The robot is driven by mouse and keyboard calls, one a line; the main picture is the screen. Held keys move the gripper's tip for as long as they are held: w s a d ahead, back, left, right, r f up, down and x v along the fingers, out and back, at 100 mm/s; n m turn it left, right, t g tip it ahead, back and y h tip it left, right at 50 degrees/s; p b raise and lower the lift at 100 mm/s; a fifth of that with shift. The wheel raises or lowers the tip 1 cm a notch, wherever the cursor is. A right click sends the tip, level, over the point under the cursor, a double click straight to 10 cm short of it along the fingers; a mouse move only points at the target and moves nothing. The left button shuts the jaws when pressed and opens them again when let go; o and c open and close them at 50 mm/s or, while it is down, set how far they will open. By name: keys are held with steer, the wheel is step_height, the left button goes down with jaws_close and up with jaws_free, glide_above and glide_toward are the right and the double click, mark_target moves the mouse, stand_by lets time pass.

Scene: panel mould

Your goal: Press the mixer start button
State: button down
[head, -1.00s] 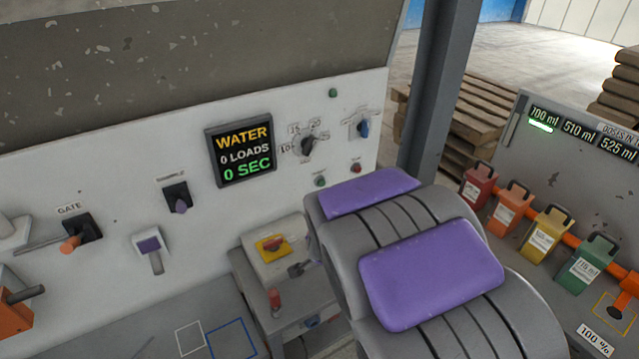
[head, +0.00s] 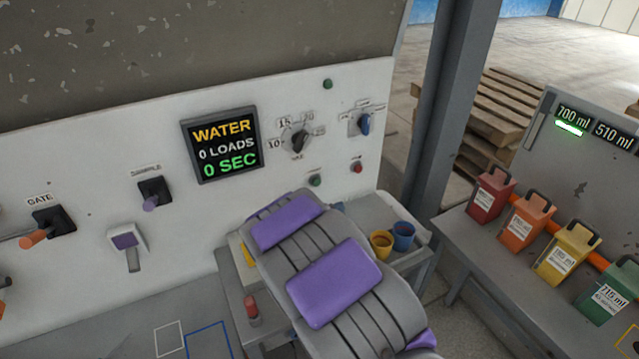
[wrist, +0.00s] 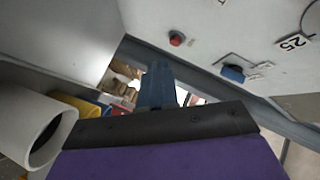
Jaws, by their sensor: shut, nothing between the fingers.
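A green button (head: 315,180) and a red button (head: 357,167) sit side by side low on the white panel (head: 80,165). Another green button (head: 327,84) is higher up. Their labels are too small to read, so I cannot tell which is the mixer start. The red button also shows in the wrist view (wrist: 177,39), ahead of my gripper (wrist: 158,88). My gripper is shut and empty, apart from the panel. In the head view my grey and purple arm hides it; the arm reaches toward the panel just below the lower green button.
A screen (head: 221,150) reads WATER, 0 LOADS, 0 SEC. A black dial (head: 299,141) and blue knob (head: 365,124) are above the buttons. Yellow (head: 381,244) and blue (head: 403,236) cups stand right of my arm. A grey post (head: 447,100) rises at the right.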

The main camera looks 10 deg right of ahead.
mark_target(316, 182)
steer(key=w+a+p, duration=0.3)
steer(key=w+p, duration=0.2)
steer(key=w, duration=0.3)
steer(key=shift+w+a+p, duration=0.15)
steer(key=shift+p, duration=0.2)
stand_by(0.3)
